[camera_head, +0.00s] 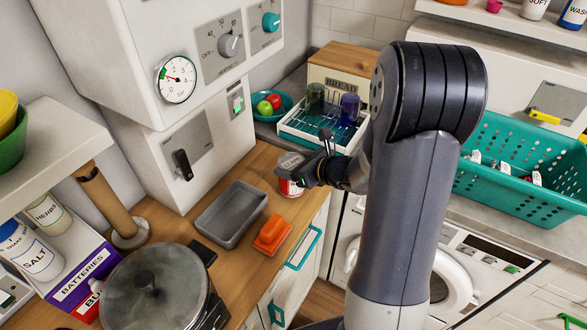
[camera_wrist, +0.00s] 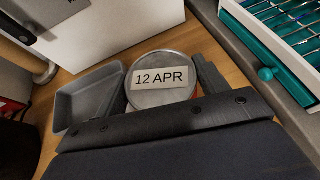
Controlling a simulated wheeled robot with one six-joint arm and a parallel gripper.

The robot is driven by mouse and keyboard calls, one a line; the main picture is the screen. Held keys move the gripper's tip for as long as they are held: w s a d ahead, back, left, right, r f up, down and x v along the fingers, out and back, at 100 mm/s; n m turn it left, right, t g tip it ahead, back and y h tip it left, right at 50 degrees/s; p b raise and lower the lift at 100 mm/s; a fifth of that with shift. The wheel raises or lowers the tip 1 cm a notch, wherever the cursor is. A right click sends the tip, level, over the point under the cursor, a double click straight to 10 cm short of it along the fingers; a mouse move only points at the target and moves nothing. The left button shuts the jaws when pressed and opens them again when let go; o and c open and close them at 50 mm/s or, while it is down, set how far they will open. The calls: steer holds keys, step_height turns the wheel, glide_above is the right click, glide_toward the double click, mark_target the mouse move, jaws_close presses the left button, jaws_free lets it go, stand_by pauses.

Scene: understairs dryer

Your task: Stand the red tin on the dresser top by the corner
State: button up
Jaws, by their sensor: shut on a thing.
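The red tin (camera_head: 291,187) is upright at the back right corner of the wooden dresser top (camera_head: 240,185). Its round metal lid bears a label reading "12 APR" in the wrist view (camera_wrist: 163,98). My gripper (camera_head: 293,170) is shut on the tin, with a dark finger at its right side in the wrist view. My gripper hides part of the tin in the head view. I cannot tell whether the tin's base touches the wood.
A grey tray (camera_head: 231,213) lies just left of the tin, with an orange block (camera_head: 272,235) in front. A dish rack (camera_head: 318,125) with jars stands behind on a grey counter. A lidded pot (camera_head: 155,288) is at the front left. The white boiler casing (camera_head: 188,155) rises behind the tray.

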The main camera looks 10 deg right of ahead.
steer(key=shift+f, duration=0.8)
steer(key=shift+f+b, duration=0.2)
steer(key=shift+b, duration=0.1)
steer(key=o, duration=1.3)
steer(key=shift+r, duration=0.15)
steer(key=shift+s+d+r, duration=0.1)
steer(key=shift+r, duration=0.05)
steer(key=v, duration=1.1)
steer(key=shift+s+d+r, duration=0.1)
steer(key=shift+s, duration=0.2)
